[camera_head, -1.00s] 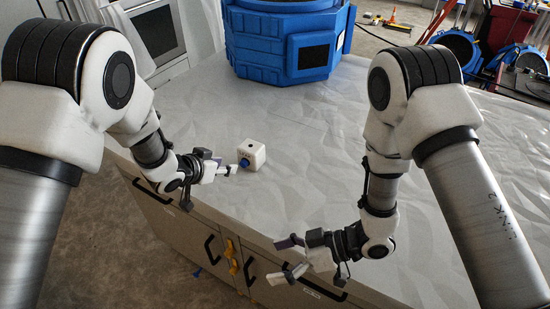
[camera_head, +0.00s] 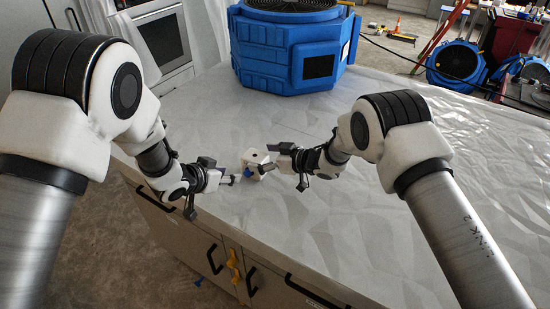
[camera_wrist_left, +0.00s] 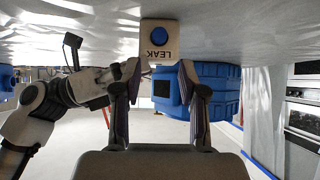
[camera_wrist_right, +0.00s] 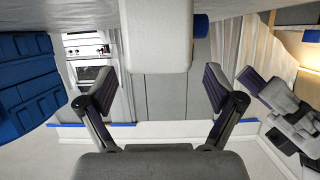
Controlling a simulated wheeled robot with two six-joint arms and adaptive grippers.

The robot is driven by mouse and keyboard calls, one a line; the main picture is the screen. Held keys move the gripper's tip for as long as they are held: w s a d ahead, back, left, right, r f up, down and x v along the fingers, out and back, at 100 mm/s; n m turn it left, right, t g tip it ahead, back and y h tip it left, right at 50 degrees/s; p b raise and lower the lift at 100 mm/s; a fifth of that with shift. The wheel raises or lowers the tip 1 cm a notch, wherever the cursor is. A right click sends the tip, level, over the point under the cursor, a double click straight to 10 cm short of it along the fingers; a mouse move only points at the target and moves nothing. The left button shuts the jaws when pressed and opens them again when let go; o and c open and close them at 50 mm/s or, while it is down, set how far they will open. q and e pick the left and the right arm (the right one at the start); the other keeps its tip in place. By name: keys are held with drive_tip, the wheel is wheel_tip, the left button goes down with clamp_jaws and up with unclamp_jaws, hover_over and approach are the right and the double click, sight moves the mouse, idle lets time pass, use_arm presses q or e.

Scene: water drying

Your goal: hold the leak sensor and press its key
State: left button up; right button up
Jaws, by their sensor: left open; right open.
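The leak sensor (camera_head: 256,158) is a small white cube on the white-covered table. Its round blue key (camera_wrist_left: 159,36) is on the side facing my left gripper, with "LEAK" printed beside it. My left gripper (camera_head: 234,179) is open just left of the sensor, with the sensor ahead between its fingers in the left wrist view. My right gripper (camera_head: 269,158) is open at the sensor's right side and partly hides it in the head view. In the right wrist view, the sensor's blank white side (camera_wrist_right: 155,35) is ahead between the open fingers, with the blue key protruding to the right.
A large blue drying machine (camera_head: 285,50) stands at the back of the table (camera_head: 350,230). The front and right of the tabletop are clear. Cabinet doors with black handles (camera_head: 251,280) are below the table's front edge.

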drive_tip(key=shift+x, duration=1.05)
use_arm(q)
drive_tip(key=shift+d, duration=0.15)
use_arm(e)
drive_tip(key=shift+d, duration=0.15)
drive_tip(key=shift+c, duration=0.4)
drive_tip(key=c, duration=1.2)
use_arm(q)
clamp_jaws()
use_arm(e)
drive_tip(key=shift+c, duration=0.2)
drive_tip(key=shift+s+f, duration=0.1)
